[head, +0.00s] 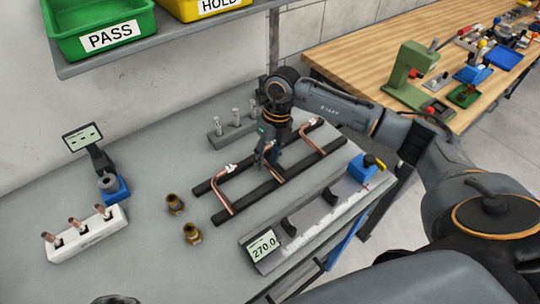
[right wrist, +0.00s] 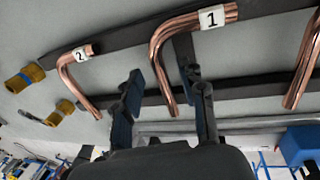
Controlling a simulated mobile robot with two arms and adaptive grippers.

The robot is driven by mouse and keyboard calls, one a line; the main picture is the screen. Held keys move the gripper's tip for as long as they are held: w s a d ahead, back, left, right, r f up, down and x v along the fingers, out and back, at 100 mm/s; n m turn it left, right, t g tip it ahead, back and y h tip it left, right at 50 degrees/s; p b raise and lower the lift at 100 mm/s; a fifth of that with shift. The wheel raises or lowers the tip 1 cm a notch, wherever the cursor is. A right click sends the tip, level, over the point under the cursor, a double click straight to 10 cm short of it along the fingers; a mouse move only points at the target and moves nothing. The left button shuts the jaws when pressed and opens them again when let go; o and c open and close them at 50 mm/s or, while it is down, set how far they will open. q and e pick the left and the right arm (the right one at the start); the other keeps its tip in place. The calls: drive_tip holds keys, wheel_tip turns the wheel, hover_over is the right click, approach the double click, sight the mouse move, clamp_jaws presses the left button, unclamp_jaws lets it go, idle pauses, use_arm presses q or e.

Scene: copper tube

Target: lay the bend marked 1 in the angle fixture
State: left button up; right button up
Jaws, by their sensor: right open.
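The bend marked 1 (right wrist: 160,46) is a copper tube with a white number tag. It lies across two dark rails, and in the head view it is the middle bend (head: 274,174), partly hidden by my right gripper. My right gripper (head: 268,157) is open above it. In the right wrist view the open fingers (right wrist: 163,88) stand on either side of its leg, with no grip visible. A device with a small screen and blue base (head: 116,188) stands at left, and a long gauge reading 270.0 (head: 263,246) lies in front. I cannot tell which is the angle fixture. My left gripper is not in view.
The bend marked 2 (right wrist: 66,74) lies to the left on the rails and another bend (head: 328,146) to the right. Two brass fittings (head: 192,233), a white block with copper stubs (head: 88,238) and a pin block (head: 234,131) stand nearby. A shelf (head: 170,43) hangs above.

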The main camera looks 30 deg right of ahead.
clamp_jaws()
idle(0.4)
